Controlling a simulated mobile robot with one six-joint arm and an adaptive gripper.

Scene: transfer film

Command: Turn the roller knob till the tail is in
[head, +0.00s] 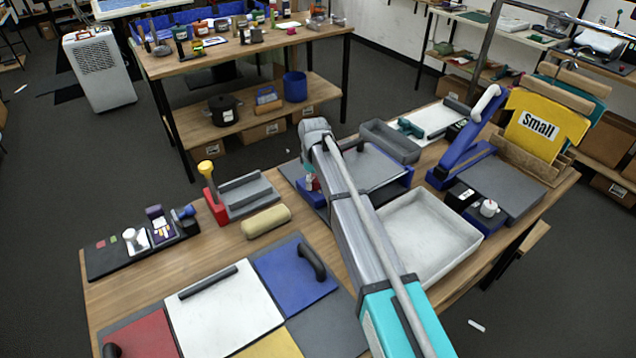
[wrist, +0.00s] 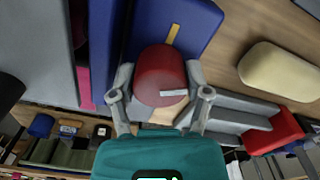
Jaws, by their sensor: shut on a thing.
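The red roller knob (wrist: 160,70) is a round cylinder with a white mark on its face, pointing to the right in the wrist view. My gripper (wrist: 160,78) is shut on it, one finger on each side. The knob sits on the blue side of a roller machine (wrist: 205,22), which has a tan upright stripe above the knob. In the head view the machine (head: 378,165) has a grey top, and my arm covers part of it. A bit of the red knob (head: 312,183) shows beside my arm. I cannot make out the film's tail.
A cream cushion (head: 266,221) and a grey stepped block with a red end (head: 216,204) lie left of the machine. A white tray (head: 425,232) and blue press (head: 465,150) are to the right. Coloured panels (head: 220,305) fill the front.

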